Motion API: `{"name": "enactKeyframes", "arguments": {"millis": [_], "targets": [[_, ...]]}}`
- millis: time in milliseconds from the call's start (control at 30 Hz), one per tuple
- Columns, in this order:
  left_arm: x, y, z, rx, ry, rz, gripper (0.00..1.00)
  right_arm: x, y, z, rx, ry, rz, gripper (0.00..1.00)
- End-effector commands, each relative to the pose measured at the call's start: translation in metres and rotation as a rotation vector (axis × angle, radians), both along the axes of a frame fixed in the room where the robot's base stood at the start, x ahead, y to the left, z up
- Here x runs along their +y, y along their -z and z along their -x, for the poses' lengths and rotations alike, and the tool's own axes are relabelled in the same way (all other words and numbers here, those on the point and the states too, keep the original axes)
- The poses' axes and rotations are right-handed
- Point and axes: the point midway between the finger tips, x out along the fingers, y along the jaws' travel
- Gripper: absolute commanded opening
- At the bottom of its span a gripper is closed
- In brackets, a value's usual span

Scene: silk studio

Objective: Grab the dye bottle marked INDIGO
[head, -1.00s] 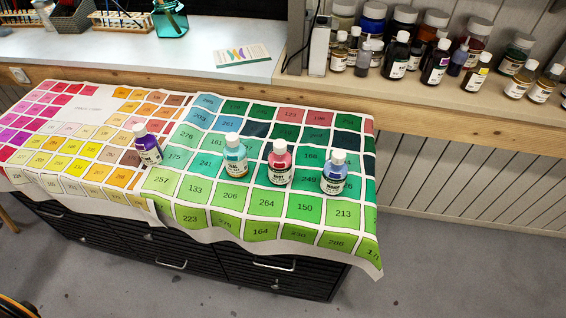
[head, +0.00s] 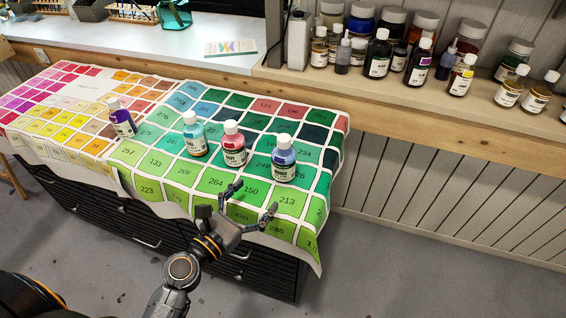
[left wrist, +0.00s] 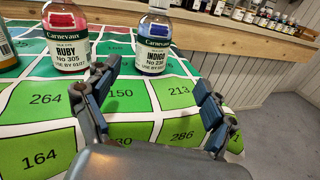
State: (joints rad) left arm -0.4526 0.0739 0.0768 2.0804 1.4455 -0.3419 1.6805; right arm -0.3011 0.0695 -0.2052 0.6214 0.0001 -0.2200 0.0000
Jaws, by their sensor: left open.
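The INDIGO dye bottle (head: 284,163) is blue with a white cap and stands upright at the right end of a row on the colour-chart cloth (head: 216,183). Its label reads INDIGO in the left wrist view (left wrist: 153,50), where its top is cut off. My left gripper (head: 256,200) is open and empty, in front of the bottle and apart from it. In the left wrist view the bottle appears beyond the two fingers (left wrist: 158,95). The red RUBY bottle (head: 233,147) stands just left of it. My right gripper does not show.
A teal bottle (head: 195,138) and a purple bottle (head: 122,120) stand further left on the cloth. Several dark bottles and jars (head: 378,55) stand on the wooden shelf (head: 400,105) behind. The cloth in front of the row is clear.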

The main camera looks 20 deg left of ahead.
Motion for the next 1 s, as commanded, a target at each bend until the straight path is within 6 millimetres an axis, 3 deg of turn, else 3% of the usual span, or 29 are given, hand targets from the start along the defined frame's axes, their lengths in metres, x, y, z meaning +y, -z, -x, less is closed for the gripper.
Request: {"name": "enactKeyframes", "arguments": {"millis": [167, 500, 767, 1000], "targets": [[0.011, -0.003, -0.018, 0.016, -0.058, 0.132, 0.84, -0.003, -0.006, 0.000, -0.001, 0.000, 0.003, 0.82], [-0.005, -0.001, -0.078, 0.016, -0.057, 0.129, 0.84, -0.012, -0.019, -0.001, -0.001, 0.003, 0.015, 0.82], [-0.012, 0.000, -0.097, 0.017, -0.056, 0.128, 0.84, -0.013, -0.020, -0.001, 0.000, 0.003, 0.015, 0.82], [-0.025, 0.002, -0.129, 0.016, -0.056, 0.125, 0.84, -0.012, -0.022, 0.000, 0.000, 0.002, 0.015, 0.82]]}}
